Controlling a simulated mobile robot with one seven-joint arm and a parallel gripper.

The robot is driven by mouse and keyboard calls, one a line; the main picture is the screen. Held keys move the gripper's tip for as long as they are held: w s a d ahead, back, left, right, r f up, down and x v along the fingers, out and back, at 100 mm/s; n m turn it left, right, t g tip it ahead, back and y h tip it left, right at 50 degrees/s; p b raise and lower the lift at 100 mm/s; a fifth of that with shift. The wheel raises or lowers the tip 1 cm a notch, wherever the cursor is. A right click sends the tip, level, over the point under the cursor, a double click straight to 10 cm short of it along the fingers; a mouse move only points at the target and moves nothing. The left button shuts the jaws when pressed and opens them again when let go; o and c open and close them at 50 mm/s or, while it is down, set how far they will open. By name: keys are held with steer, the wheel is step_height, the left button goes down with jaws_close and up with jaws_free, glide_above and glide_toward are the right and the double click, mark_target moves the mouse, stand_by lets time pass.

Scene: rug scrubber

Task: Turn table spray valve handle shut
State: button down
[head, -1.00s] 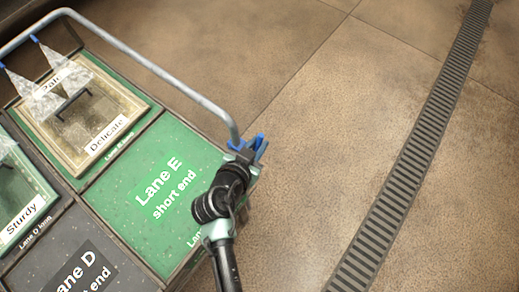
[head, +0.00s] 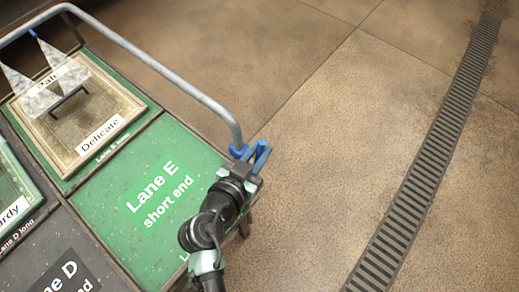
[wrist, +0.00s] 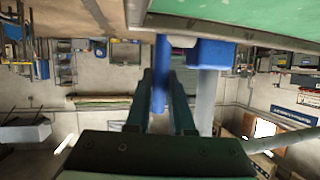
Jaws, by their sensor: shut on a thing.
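The spray valve is a blue fitting (head: 238,151) at the low right end of a grey bent pipe (head: 205,97), at the right edge of the green table. Its blue handle (head: 263,154) sticks out to the right of the pipe. My gripper (head: 257,163) reaches it from below. In the wrist view the blue handle (wrist: 160,72) stands between my two dark fingers (wrist: 161,95), which are shut on it. The blue valve body (wrist: 210,53) and pipe (wrist: 206,100) are just to the right. Fan-shaped water sprays (head: 40,100) fall from the pipe's nozzles.
A framed rug panel marked Delicate (head: 80,115) lies on the table, left of the bare green Lane E area (head: 130,235). Brown floor (head: 340,130) is open to the right, crossed by a dark drain grate (head: 425,170).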

steer(key=c, duration=0.8)
jaws_free()
steer(key=shift+w, duration=0.1)
steer(key=b+v, duration=0.1)
steer(key=v, duration=1.2)
steer(key=shift+c, duration=0.2)
